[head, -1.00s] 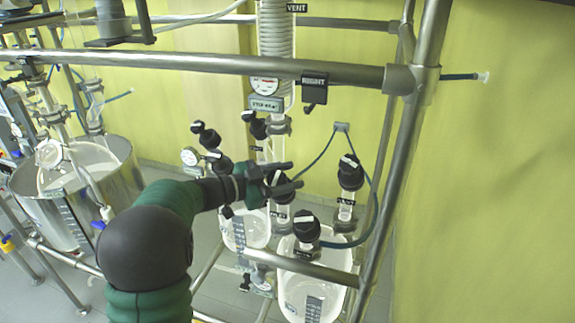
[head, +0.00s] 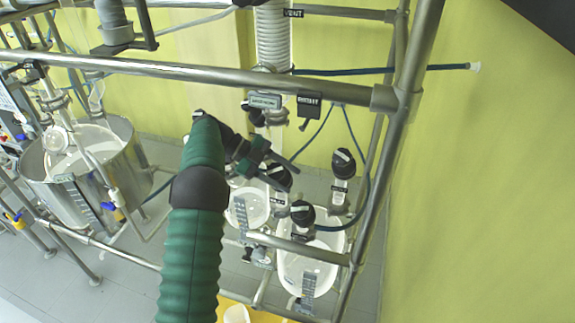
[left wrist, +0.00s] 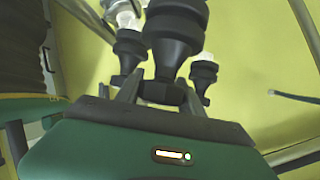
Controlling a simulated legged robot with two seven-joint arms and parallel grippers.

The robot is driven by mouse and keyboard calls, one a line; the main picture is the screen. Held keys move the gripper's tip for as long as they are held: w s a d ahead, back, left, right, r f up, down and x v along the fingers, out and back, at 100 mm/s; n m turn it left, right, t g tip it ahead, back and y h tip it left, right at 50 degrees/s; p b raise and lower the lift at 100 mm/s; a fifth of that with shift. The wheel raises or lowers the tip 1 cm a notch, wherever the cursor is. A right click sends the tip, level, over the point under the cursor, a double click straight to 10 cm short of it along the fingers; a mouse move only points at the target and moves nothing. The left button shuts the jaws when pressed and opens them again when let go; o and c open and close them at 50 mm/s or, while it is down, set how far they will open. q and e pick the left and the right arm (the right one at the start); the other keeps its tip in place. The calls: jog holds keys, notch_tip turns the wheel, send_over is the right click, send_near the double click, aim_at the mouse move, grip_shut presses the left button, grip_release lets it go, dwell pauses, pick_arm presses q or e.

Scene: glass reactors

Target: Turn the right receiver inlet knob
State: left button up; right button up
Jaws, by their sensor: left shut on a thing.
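My left gripper (head: 283,178) reaches in from the left, its fingers on either side of a black knob (head: 279,175). In the left wrist view, the fingers (left wrist: 160,98) are shut on this black knob (left wrist: 176,38), which fills the top middle. The glass right receiver (head: 312,268) stands low at the right of the frame. Black knobs stand on its fittings, one in front (head: 302,212) and one at the back right (head: 343,160). Whether the gripped knob is this receiver's inlet cannot be read. My right gripper is out of view.
A smaller glass vessel (head: 248,208) stands left of the right receiver. A steel frame bar (head: 200,70) crosses above, and a slanted post (head: 385,160) stands at the right. A dark hose (head: 366,175) loops near the back knob. A steel vat (head: 130,165) stands at far left.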

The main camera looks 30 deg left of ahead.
pick_arm(q)
jog(key=shift+s+a+r+m+g+y+p, duration=0.1)
jog(key=shift+r+m+g+y+p, duration=0.1)
jog(key=shift+m+g+p, duration=0.3)
jog(key=shift+s+r+m+g+y+p, duration=0.1)
jog(key=shift+m+g+y+p, duration=0.1)
jog(key=shift+m+g+p, duration=0.3)
jog(key=shift+s+f+m+g+y+p, duration=0.2)
jog(key=shift+m+g+y+p, duration=0.2)
jog(key=shift+m+g, duration=0.45)
jog(key=shift+a, duration=0.1)
jog(key=o, duration=1.2)
jog(key=shift+o, duration=1)
jog(key=shift+f, duration=0.2)
jog(key=shift+r, duration=0.1)
